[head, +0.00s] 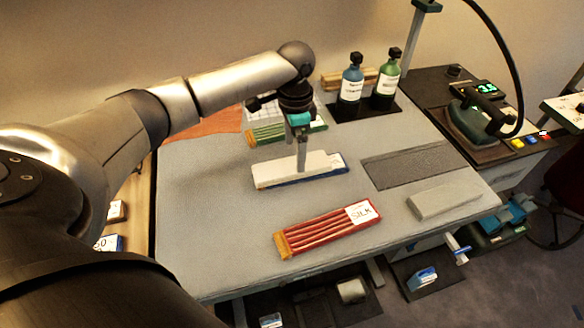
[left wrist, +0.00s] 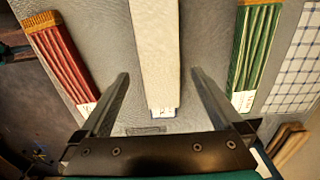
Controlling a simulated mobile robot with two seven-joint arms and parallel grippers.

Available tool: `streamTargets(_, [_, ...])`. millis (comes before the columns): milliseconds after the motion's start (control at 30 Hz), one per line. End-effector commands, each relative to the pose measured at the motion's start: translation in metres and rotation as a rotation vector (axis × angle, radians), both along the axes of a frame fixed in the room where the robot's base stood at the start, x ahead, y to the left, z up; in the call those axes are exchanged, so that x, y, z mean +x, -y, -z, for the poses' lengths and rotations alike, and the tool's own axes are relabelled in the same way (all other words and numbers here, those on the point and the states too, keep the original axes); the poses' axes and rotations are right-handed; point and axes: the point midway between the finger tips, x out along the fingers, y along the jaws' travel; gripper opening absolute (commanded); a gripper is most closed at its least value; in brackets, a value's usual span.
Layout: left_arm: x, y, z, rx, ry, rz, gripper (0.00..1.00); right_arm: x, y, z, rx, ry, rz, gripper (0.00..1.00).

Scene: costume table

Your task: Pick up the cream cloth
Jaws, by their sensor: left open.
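The cream cloth (head: 282,170) is a long folded strip lying flat on the grey padded table (head: 215,235), with a blue edge and a white tag at its right end. My left gripper (head: 302,166) points down over its middle in the head view and hides a little of it. In the left wrist view the cloth (left wrist: 155,45) runs between the two open fingers (left wrist: 160,76), with a gap on each side. The gripper is empty. Whether the fingertips touch the table cannot be told. My right gripper is not in view.
A red striped cloth (head: 320,232) labelled SILK lies in front; a green one (head: 270,134) lies behind, near a checked cloth (left wrist: 293,65). A dark mat (head: 415,163), a grey block (head: 445,200), blue (head: 351,85) and green (head: 386,85) bottles and an iron (head: 475,118) are rightward.

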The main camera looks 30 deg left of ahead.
Motion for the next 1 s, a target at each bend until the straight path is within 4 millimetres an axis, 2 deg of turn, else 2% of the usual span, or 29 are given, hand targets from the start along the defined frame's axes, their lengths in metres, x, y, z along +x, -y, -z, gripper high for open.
streamTargets(100, [-0.006, -0.004, 0.021, 0.003, -0.005, -0.001, 1.0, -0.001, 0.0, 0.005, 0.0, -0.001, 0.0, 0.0])
streamTargets(233, [-0.006, -0.004, 0.038, 0.002, -0.004, 0.0, 1.0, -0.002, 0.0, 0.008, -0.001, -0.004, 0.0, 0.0])
streamTargets(567, [-0.006, -0.004, 0.043, 0.003, -0.002, 0.001, 0.99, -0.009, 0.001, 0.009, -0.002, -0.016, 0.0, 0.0])
streamTargets(1000, [-0.006, -0.004, 0.043, 0.002, -0.001, 0.001, 0.49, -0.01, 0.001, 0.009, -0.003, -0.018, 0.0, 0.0])
